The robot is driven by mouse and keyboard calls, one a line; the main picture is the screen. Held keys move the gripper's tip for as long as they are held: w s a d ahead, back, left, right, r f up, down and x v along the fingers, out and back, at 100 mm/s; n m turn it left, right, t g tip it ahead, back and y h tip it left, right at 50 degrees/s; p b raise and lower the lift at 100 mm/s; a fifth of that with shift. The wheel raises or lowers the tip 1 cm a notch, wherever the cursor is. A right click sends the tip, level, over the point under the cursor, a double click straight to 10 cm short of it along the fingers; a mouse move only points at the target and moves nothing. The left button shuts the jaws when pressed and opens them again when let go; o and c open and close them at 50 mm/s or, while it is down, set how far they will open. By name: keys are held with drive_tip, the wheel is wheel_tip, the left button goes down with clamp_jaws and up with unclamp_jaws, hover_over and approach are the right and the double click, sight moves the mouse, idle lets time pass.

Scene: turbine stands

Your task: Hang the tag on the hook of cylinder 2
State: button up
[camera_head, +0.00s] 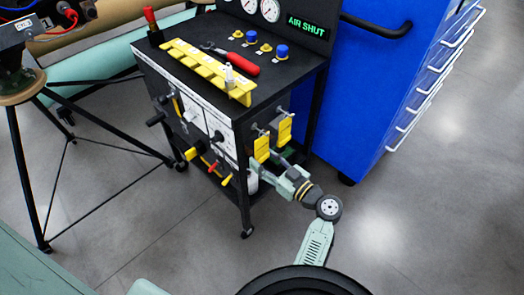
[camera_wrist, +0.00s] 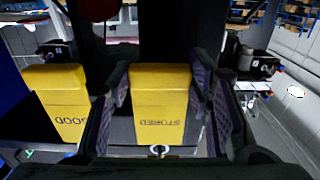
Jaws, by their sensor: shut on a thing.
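Two yellow tags hang at the cart's right side in the head view: a near one (camera_head: 262,148) and a far one (camera_head: 285,129), each below a metal hook. My gripper (camera_head: 270,168) reaches in from the lower right, just below the near tag. In the wrist view, a yellow tag (camera_wrist: 160,100) with upside-down lettering lies between the fingers of my gripper (camera_wrist: 162,115), which is shut on it. A small metal ring (camera_wrist: 159,149) shows at its lower edge. Another yellow tag (camera_wrist: 58,95) is to its left. Whether the held tag rests on a hook, I cannot tell.
The black cart (camera_head: 215,60) carries a yellow rack (camera_head: 205,70), a red-handled tool (camera_head: 238,62) and gauges. A blue drawer cabinet (camera_head: 385,75) stands close on the right. A black tripod stand (camera_head: 70,140) is on the left.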

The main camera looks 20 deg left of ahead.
clamp_jaws()
drive_tip(key=shift+b+v, duration=0.95)
drive_tip(key=shift+v, duration=0.65)
idle(0.5)
drive_tip(key=shift+b+v, duration=0.75)
drive_tip(key=shift+v, duration=1.15)
